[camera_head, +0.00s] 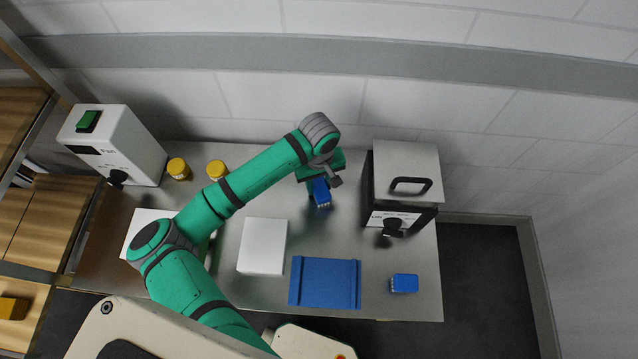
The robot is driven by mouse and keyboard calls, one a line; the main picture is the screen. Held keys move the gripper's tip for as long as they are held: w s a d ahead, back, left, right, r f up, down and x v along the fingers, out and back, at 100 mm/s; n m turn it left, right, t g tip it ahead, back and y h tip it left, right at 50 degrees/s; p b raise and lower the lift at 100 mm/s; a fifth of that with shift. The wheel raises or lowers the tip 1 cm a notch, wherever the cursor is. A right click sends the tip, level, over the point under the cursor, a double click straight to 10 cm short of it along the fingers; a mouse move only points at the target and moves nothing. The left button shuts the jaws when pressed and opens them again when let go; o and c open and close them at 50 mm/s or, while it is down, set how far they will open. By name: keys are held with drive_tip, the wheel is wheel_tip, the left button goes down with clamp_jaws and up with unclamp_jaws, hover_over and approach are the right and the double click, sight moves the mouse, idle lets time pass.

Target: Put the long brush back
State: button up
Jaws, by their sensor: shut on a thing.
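My gripper (328,182) is above the back middle of the steel table, left of the black-and-white box. It is shut on a blue block-like thing (321,194) with pale marks on its near end, which looks like a brush. The arm and gripper hide part of it, so I cannot tell its full length. A similar blue block (404,284) lies at the table's front right, apart from my gripper. A blue ridged tray (325,302) lies empty at the front middle, left of that block.
The black-and-white box (405,180) with a handle stands at the back right. A white slab (263,246) lies left of centre. Two yellow-lidded jars (179,168) and a white machine (115,143) with a green switch stand at the back left. Wooden shelves (28,215) border the left.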

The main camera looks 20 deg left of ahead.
sight(319, 183)
drive_tip(key=shift+w, duration=0.1)
drive_tip(key=shift+d+f, duration=0.1)
drive_tip(key=shift+f, duration=0.05)
drive_tip(key=o, duration=1.2)
wheel_tip(319, 183, up, 12)
